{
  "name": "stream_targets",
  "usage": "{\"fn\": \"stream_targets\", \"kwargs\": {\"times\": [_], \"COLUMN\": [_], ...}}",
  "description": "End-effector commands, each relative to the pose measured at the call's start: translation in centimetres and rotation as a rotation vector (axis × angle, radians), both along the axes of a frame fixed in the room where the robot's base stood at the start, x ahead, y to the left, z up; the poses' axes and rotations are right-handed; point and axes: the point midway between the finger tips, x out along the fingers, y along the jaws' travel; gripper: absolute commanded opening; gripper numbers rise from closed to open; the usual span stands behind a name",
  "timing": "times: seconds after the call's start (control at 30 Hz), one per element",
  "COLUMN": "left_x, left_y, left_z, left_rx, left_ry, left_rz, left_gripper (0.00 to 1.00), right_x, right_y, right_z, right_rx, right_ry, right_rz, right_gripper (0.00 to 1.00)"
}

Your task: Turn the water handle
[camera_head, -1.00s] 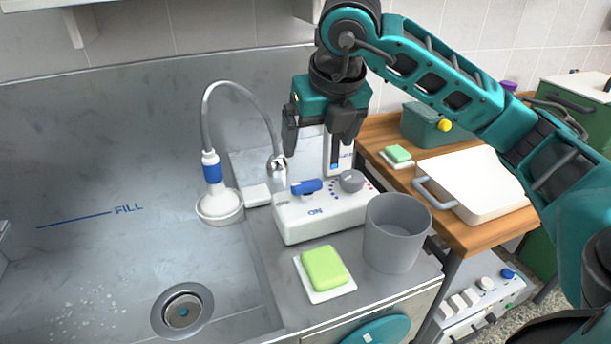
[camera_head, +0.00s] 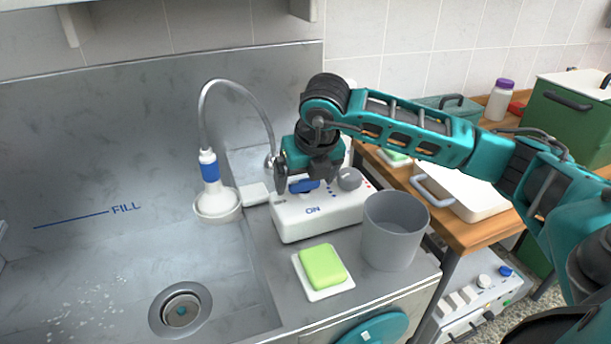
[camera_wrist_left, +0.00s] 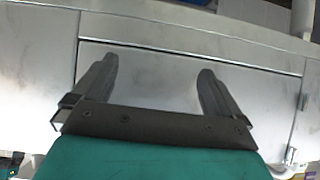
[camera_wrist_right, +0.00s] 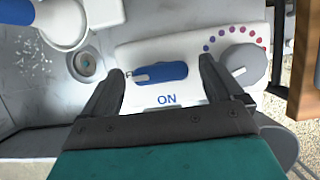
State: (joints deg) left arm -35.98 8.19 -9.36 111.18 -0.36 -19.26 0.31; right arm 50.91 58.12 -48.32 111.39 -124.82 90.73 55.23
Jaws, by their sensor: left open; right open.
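The blue water handle (camera_head: 304,186) sits on top of the white control box (camera_head: 325,217), above a blue ON label. It also shows in the right wrist view (camera_wrist_right: 160,74), lying roughly crosswise between my fingertips. My right gripper (camera_head: 303,179) is open, pointing down close over the handle, with one finger at each end side of it. I cannot tell whether the fingers touch it. In the right wrist view the fingers (camera_wrist_right: 160,68) stand apart. My left gripper (camera_wrist_left: 157,66) is open and empty in front of a grey metal panel; it is outside the head view.
A grey knob (camera_head: 349,179) sits right of the handle on the box. A grey cup (camera_head: 395,230) and a green soap (camera_head: 322,267) on a white dish stand in front. A shower head (camera_head: 216,200) on a hose stands to the left by the sink drain (camera_head: 181,310).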

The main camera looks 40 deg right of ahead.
Motion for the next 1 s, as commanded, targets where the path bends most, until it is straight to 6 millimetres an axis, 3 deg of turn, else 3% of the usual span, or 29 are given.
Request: {"fn": "stream_targets", "kwargs": {"times": [0.07,0.63,1.0], "left_x": [0.02,0.31,0.30], "left_y": [0.01,0.04,0.04], "left_z": [0.01,0.18,-0.59], "left_rx": [0.000,0.000,0.001], "left_ry": [0.000,-0.007,-0.006], "left_rz": [0.000,0.001,0.001], "left_gripper": [1.00,1.00,1.00], "right_x": [-0.01,-0.02,-0.01], "right_y": [0.01,0.01,-0.06], "right_z": [0.00,0.05,-0.13], "right_rx": [0.000,0.000,0.001], "right_ry": [0.000,0.000,-0.001], "right_rz": [0.000,0.000,0.057], "right_gripper": [0.94,0.39,0.38]}}
